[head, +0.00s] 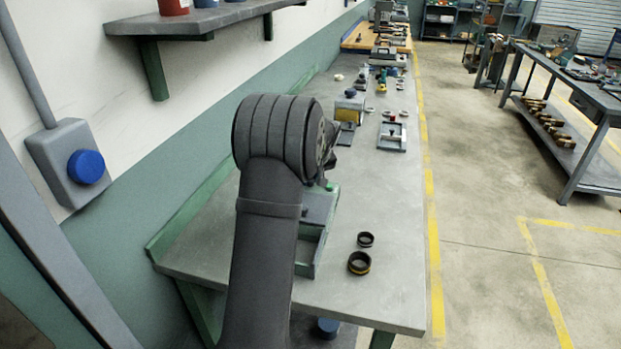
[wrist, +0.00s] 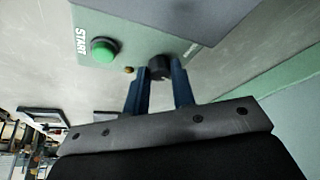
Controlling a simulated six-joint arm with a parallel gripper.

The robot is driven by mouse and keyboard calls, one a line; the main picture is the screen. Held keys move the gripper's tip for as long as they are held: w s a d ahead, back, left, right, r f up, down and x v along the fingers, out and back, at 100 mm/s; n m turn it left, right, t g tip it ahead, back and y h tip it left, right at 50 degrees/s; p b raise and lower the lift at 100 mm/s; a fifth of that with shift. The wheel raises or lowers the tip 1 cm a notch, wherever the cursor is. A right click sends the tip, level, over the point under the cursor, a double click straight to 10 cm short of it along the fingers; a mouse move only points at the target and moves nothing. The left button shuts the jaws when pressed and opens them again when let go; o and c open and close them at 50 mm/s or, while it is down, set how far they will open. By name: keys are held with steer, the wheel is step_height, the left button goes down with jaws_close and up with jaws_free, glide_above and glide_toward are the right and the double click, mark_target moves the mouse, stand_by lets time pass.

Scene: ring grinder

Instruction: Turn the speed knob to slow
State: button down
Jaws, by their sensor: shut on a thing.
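The black speed knob (wrist: 159,65) sits on the grey-green control panel (wrist: 135,40) in the wrist view. My gripper (wrist: 160,73) has its two blue fingers on either side of the knob and is shut on it. The knob's pointer and any slow mark cannot be made out. A green START button (wrist: 103,50) is left of the knob, with a small brass-coloured dot (wrist: 128,70) between them. In the head view the machine (head: 318,207) shows only partly behind my arm; the knob and my fingers are hidden there.
Two dark rings (head: 359,263) lie on the grey bench (head: 385,290) right of the machine. Fixtures and small parts (head: 392,135) stand farther back along the bench. A wall shelf (head: 180,22) and a box with a blue button (head: 86,167) are at left.

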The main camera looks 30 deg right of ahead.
steer(key=n, duration=0.2)
steer(key=n+y, duration=0.2)
steer(key=n, duration=0.1)
steer(key=shift+d+n, duration=0.25)
steer(key=shift+n, duration=0.05)
steer(key=n+y, duration=0.1)
steer(key=n, duration=0.1)
steer(key=n+g+y, duration=0.1)
steer(key=n, duration=0.2)
steer(key=shift+w+d+n, duration=0.1)
steer(key=shift+w+n, duration=0.05)
steer(key=shift+n, duration=0.15)
steer(key=shift+g, duration=0.3)
steer(key=c, duration=1.2)
jaws_free()
steer(key=v, duration=1.7)
steer(key=shift+r, duration=0.2)
